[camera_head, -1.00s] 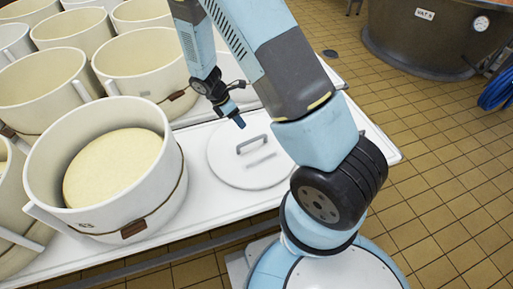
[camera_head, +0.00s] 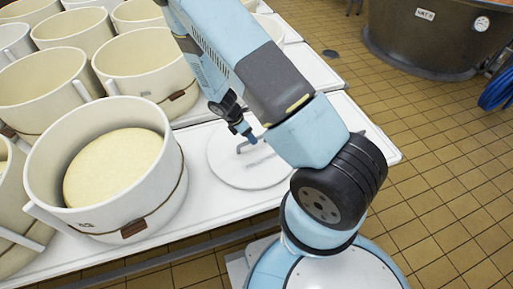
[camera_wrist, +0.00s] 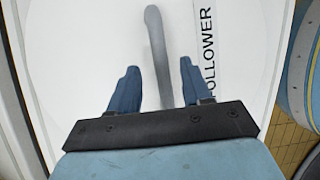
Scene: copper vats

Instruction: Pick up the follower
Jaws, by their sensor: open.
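The follower (camera_head: 230,172) is a flat white round disc with a grey bar handle (camera_head: 243,147), lying on the white table. In the wrist view its white face (camera_wrist: 85,50) fills most of the picture, with a label reading "FOLLOWER" (camera_wrist: 205,50). My gripper (camera_head: 247,136) is over the handle, pointing down. In the wrist view my gripper (camera_wrist: 155,75) is open, with one blue finger on each side of the grey handle (camera_wrist: 155,45). The handle lies between the fingers, nearer the right one, and no finger visibly grips it. My arm hides part of the disc's right side.
A white mould (camera_head: 150,215) holding a pale yellow cheese (camera_head: 112,167) stands left of the follower. Several empty moulds (camera_head: 143,52) stand behind it. A dark vat (camera_head: 425,40) is on the tiled floor at back right.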

